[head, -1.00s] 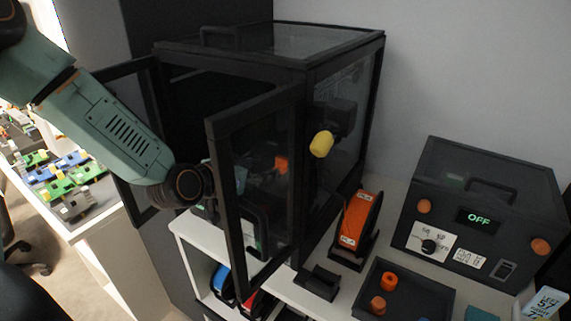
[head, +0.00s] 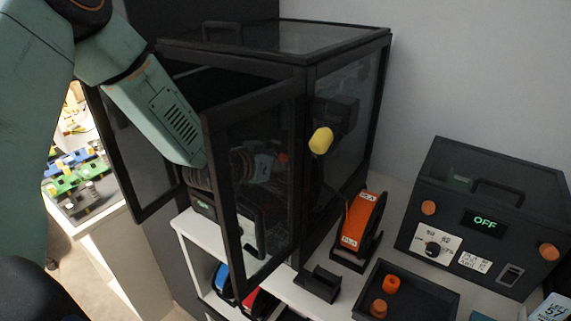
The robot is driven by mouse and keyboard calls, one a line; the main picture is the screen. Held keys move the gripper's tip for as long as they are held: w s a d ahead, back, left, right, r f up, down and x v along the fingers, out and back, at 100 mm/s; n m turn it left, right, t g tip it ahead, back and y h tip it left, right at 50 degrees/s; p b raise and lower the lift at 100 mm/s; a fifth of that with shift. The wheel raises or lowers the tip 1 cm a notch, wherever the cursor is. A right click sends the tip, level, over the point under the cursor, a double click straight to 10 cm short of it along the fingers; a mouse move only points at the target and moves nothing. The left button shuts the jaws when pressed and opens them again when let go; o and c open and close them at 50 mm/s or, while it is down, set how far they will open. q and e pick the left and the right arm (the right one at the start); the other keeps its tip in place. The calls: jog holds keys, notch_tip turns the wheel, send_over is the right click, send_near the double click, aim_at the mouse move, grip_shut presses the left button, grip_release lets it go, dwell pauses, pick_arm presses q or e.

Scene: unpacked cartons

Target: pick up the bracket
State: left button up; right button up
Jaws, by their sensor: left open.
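My left arm reaches from the upper left through the open front of the dark, glass-sided enclosure (head: 350,50). My left gripper (head: 272,167) is inside it, seen dimly through the tinted pane of the open door (head: 250,250). It is open. A small orange piece (head: 283,158), perhaps the bracket, shows just beyond the fingers. Its shape is unclear, and I cannot tell whether the fingers touch it. My right gripper is not in view.
An orange spool (head: 362,222) stands right of the enclosure. A dark tray (head: 433,296) holds orange pieces (head: 390,284). A dark box (head: 488,190) reading OFF stands at the right. The two open door leaves flank my left arm closely.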

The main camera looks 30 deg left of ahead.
pick_arm(q)
jog(key=shift+x, duration=1.3)
jog(key=shift+s+r, duration=0.15)
jog(key=shift+s, duration=0.1)
jog(key=c, duration=0.5)
jog(key=shift+w, duration=0.15)
jog(key=c, duration=0.4)
notch_tip(320, 180, up, 10)
jog(key=shift+f, duration=0.1)
jog(key=shift+a, duration=0.1)
